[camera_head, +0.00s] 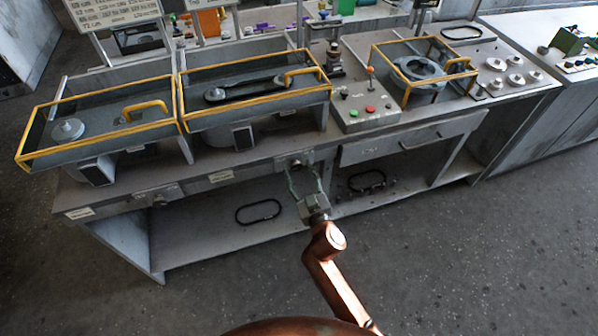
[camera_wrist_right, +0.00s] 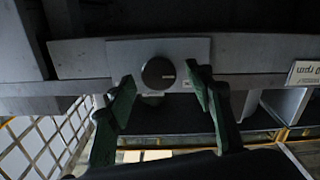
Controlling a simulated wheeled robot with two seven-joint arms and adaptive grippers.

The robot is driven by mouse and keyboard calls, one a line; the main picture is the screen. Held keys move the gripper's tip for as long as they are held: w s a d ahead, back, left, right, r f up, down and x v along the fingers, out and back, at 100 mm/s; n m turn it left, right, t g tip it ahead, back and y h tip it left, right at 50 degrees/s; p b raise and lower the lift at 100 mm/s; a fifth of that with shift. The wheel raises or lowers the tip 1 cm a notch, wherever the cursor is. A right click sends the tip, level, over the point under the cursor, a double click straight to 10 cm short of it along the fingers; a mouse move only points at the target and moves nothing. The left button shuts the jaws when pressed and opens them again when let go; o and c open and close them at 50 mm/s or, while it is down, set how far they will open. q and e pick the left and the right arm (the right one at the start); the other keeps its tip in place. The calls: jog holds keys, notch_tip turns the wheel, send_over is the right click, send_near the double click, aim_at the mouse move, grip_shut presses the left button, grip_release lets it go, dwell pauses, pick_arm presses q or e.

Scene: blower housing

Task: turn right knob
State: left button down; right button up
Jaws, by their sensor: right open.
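The right knob (camera_head: 296,163) sits on a light plate on the front edge of the workbench, below the gap between the yellow-framed box and the button panel. In the right wrist view the knob (camera_wrist_right: 158,73) is a dark round disc with a short light mark at its right side. My right gripper (camera_head: 304,175) is open in front of it. In the wrist view its green fingers stand to either side of the knob, with visible gaps; I cannot tell how far short of it the tips are. My left gripper is not in view.
Another knob (camera_head: 159,201) is on the bench front at the left. Two yellow-framed boxes (camera_head: 262,100) stand on the bench. A button panel (camera_head: 362,112) and a framed round housing (camera_head: 418,70) are to the right. A drawer (camera_head: 410,141) and an open lower shelf (camera_head: 205,235) are below. The floor in front is clear.

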jog(key=shift+w, duration=0.2)
jog(key=c, duration=1.1)
jog(key=shift+c, duration=0.3)
